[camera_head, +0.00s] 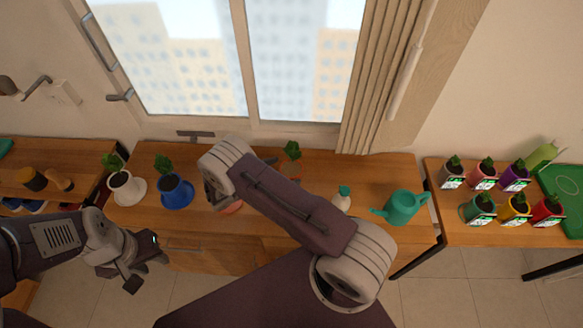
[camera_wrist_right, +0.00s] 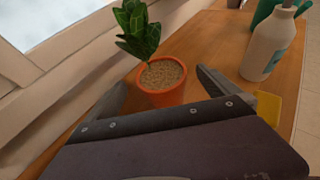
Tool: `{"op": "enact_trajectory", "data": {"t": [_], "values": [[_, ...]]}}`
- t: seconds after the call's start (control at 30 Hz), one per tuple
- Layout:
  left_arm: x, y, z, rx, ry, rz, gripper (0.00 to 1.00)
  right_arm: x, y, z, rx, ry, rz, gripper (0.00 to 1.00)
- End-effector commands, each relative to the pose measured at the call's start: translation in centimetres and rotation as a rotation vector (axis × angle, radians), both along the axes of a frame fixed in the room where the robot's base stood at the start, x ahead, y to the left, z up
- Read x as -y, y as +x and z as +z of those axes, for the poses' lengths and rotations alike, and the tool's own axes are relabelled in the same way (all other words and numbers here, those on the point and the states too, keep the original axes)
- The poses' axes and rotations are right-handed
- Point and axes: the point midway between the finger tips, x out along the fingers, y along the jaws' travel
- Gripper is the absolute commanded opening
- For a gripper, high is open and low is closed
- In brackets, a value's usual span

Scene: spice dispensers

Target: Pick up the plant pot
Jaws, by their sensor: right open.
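An orange plant pot (camera_wrist_right: 163,94) with brown soil and a leafy green plant (camera_wrist_right: 138,30) stands upright on the wooden table. In the head view this plant (camera_head: 292,150) shows at the back of the table, its pot partly behind my right arm. My right gripper (camera_wrist_right: 160,92) is open, with one finger on each side of the pot; I cannot tell whether either touches it. In the head view the right fingers are mostly hidden by the arm. My left gripper (camera_head: 143,265) is at the lower left, in front of the table, away from the pot; its jaws are unclear.
A white pot (camera_head: 127,189) and a blue pot (camera_head: 176,193) with plants stand to the left. A white bottle (camera_head: 342,198) and a teal watering can (camera_head: 402,206) stand to the right. The window wall is close behind.

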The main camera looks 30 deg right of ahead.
Motion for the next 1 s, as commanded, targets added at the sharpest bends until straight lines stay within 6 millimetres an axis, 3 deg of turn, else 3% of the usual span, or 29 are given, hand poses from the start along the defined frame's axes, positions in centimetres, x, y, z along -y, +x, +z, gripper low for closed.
{"op": "enact_trajectory", "data": {"t": [0.3, 0.57, 0.9, 1.0], "values": [[0.0, 0.0, 2.0, 0.0, 0.0, 0.0, 0.36, 4.3, 1.1, -1.5, -0.001, 0.001, -0.003, 1.0], [0.0, 0.0, 1.9, -0.001, 0.0, 0.0, 0.36, 4.6, 1.2, -1.8, 0.0, 0.001, 0.0, 1.0], [0.0, 0.0, 1.9, -0.001, 0.0, 0.0, 0.36, 4.6, 1.3, -1.7, 0.001, 0.001, 0.0, 0.07], [0.0, 0.0, 1.9, -0.001, 0.0, 0.0, 0.36, 4.6, 1.3, -1.7, 0.002, -0.001, -0.001, 0.07]]}}
